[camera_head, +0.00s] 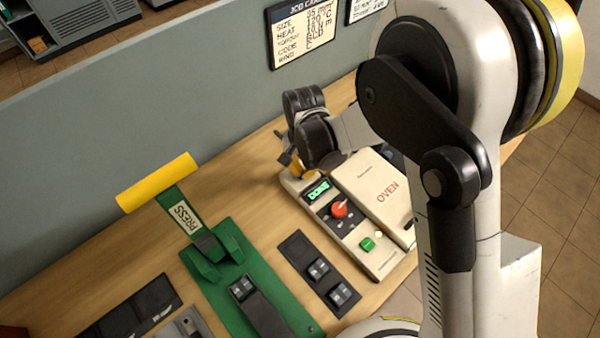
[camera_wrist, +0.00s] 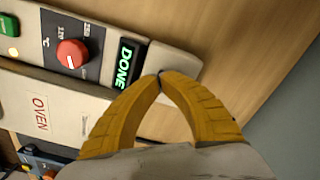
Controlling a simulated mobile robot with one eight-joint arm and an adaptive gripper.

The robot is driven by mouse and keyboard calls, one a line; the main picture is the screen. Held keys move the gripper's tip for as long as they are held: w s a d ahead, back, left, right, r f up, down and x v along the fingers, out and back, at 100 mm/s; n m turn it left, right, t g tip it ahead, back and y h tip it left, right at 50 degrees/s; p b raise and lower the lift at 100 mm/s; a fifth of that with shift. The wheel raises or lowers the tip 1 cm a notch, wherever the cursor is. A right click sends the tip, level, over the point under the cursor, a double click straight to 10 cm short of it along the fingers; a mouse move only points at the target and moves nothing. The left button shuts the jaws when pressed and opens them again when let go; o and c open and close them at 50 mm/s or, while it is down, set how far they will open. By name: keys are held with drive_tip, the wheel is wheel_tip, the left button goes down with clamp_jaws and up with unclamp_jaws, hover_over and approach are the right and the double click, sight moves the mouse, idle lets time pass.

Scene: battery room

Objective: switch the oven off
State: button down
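The oven (camera_head: 368,190) is a cream unit on the bench, with a lid labelled OVEN beside a control panel. The panel has a lit green DONE display (camera_head: 318,191), a red dial (camera_head: 340,209) and a green button (camera_head: 367,244) near its front end. The wrist view shows the display (camera_wrist: 126,65), the dial (camera_wrist: 72,53) and part of the green button (camera_wrist: 9,25) at the left edge. My gripper (camera_wrist: 160,77) has yellow fingers with tips together and nothing visible between them. It is over the panel's end beside the display, away from dial and button. I cannot tell whether it touches.
A green press (camera_head: 225,265) with a raised yellow handle (camera_head: 157,182) stands left of the oven. A dark tray (camera_head: 320,272) with small dark blocks lies between them. A grey partition (camera_head: 130,115) stands behind the bench. Bare wood (camera_wrist: 235,55) lies beyond the oven's end.

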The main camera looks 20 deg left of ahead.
drive_tip(key=shift+s+d+f+b, duration=0.25)
drive_tip(key=shift+d+f+b, duration=0.25)
drive_tip(key=shift+f+b, duration=0.4)
drive_tip(key=shift+r, duration=0.1)
drive_tip(key=shift+r+p, duration=0.6)
drive_tip(key=shift+r, duration=0.35)
drive_tip(key=shift+w+a+r+p, duration=0.15)
drive_tip(key=shift+a+r+p, duration=0.2)
drive_tip(key=shift+r, duration=0.2)
drive_tip(key=shift+w+a+r+p, duration=0.15)
drive_tip(key=shift+a+r+p, duration=0.1)
drive_tip(key=shift+r+p, duration=0.2)
drive_tip(key=shift+w+a+r+p, duration=0.15)
drive_tip(key=shift+a+r+p, duration=0.2)
drive_tip(key=shift+r, duration=0.6)
drive_tip(key=shift+d+r+p, duration=0.2)
drive_tip(key=shift+r+p, duration=0.2)
drive_tip(key=shift+r, duration=0.1)
drive_tip(key=shift+f, duration=0.1)
drive_tip(key=shift+s, duration=0.2)
